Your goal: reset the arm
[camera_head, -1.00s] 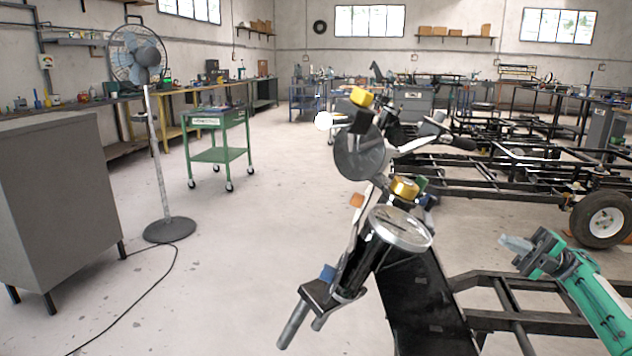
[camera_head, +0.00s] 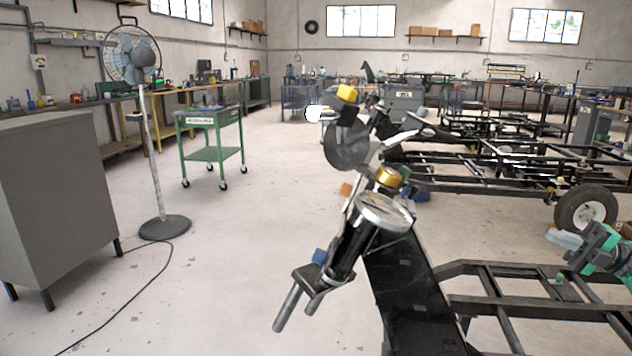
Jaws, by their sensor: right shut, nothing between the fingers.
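My right gripper (camera_head: 563,238) is at the right edge, with its green arm mostly out of the picture. Its pale fingers point left, are shut and hold nothing. It shows above the black metal frame on the right, apart from the front column. A black front column with a silver-rimmed round top (camera_head: 384,212), a gold cap (camera_head: 388,177) and handlebar parts stands in the middle. A blue piece (camera_head: 319,256) sits at its lower left, by two grey rods. My left gripper is not in view.
A black tube frame (camera_head: 520,300) fills the lower right, with a wheel (camera_head: 586,213) behind. A grey cabinet (camera_head: 50,200), a standing fan (camera_head: 145,75) and a green cart (camera_head: 211,150) stand on the left. The floor between cart and column is clear.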

